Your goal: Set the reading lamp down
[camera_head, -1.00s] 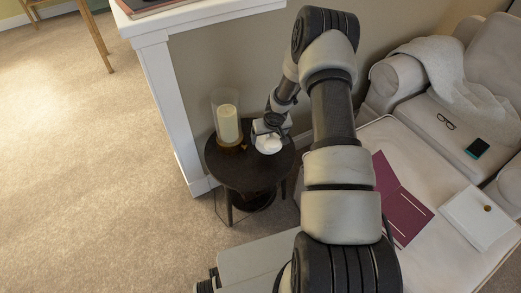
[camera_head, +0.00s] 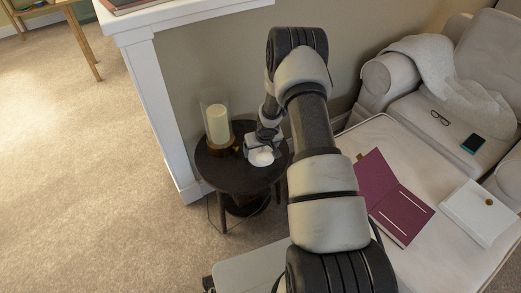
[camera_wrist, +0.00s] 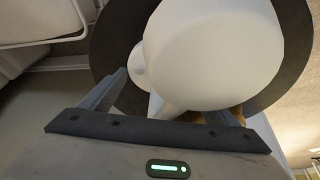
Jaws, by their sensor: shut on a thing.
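The reading lamp is white and rounded; in the head view its pale part (camera_head: 262,157) shows just below my gripper (camera_head: 264,140), over the right side of a small round dark side table (camera_head: 228,178). In the wrist view the lamp's large smooth white shade (camera_wrist: 215,50) fills the middle, between the two fingers of my gripper (camera_wrist: 165,100). The gripper is shut on the lamp. The dark round tabletop (camera_wrist: 112,35) lies behind the lamp. The lamp's base is hidden, so I cannot tell whether it touches the table.
A candle in a glass cylinder (camera_head: 217,125) stands on the left of the tabletop, close to the lamp. A white half-wall post (camera_head: 160,110) rises behind the table. To the right are a cushioned surface with a maroon folder (camera_head: 395,200) and a white pouch (camera_head: 480,213), and a grey armchair (camera_head: 440,85).

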